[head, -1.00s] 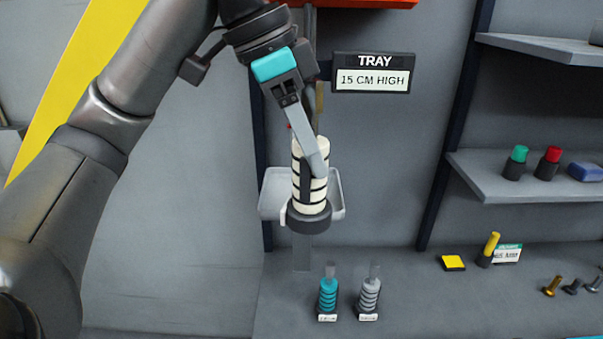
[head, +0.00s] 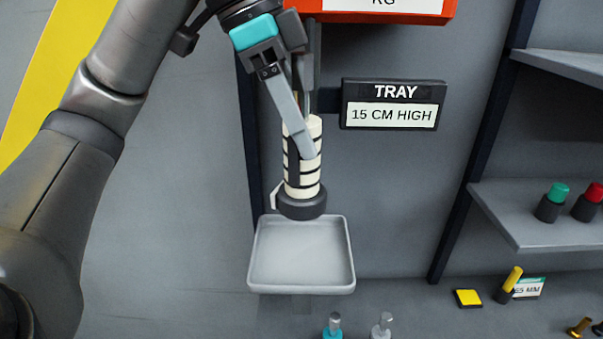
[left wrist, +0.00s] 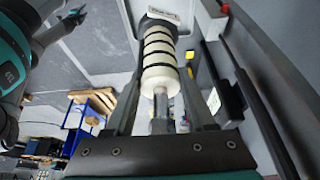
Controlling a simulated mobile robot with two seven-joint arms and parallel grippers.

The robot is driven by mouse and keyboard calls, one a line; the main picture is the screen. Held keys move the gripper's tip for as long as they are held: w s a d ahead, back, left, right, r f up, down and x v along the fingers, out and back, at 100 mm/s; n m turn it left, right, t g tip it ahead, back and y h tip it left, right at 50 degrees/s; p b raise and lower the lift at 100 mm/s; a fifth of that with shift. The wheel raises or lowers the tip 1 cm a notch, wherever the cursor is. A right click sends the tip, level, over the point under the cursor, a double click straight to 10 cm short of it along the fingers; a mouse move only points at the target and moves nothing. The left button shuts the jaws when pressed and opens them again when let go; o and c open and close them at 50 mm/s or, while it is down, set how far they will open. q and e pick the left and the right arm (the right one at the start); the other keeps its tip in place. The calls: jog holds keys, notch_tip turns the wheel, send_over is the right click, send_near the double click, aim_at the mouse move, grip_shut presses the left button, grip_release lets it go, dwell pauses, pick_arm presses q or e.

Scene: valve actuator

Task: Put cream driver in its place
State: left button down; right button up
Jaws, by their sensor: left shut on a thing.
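The cream driver (head: 304,187) is a cream cylinder with black rings and a dark round base. My left gripper (head: 300,150) is shut on it, and one finger lies along its side. The driver hangs nearly upright, base down. Its base overlaps the back rim of the pale shallow tray (head: 300,289) in the head view; I cannot tell the gap between them. The tray is empty where it shows. In the left wrist view the driver (left wrist: 161,62) stands between the two fingers. Part of my other arm shows at that view's left edge; its jaw state is unclear.
A sign (head: 393,104) reading "TRAY 15 CM HIGH" is on the wall right of the driver. An orange unit (head: 375,8) is above. Small teal and grey ringed pieces (head: 333,327) stand below the tray. A shelf (head: 530,218) with coloured knobs is at right.

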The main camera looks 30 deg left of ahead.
aim_at(301, 197)
pick_arm(q)
notch_tip(301, 197, down, 4)
jog(key=shift+s+f+b, duration=0.1)
jog(key=shift+f+b, duration=0.05)
jog(key=shift+b, duration=0.25)
jog(key=shift+f+b, duration=0.4)
jog(key=shift+f, duration=2.2)
pick_arm(e)
jog(key=shift+s+d+f, duration=0.15)
jog(key=shift+d+f, duration=0.05)
jog(key=shift+f, duration=0.25)
jog(key=shift+s+d+f, duration=0.15)
jog(key=shift+f, duration=0.25)
pick_arm(q)
jog(key=shift+f, duration=0.2)
jog(key=shift+c, duration=1.2)
grip_release()
jog(key=p+v, duration=0.1)
jog(key=v, duration=1.1)
jog(key=shift+p, duration=0.4)
pick_arm(e)
jog(key=shift+a+r, duration=0.1)
jog(key=shift+r, duration=0.8)
pick_arm(q)
jog(key=shift+d+r, duration=0.1)
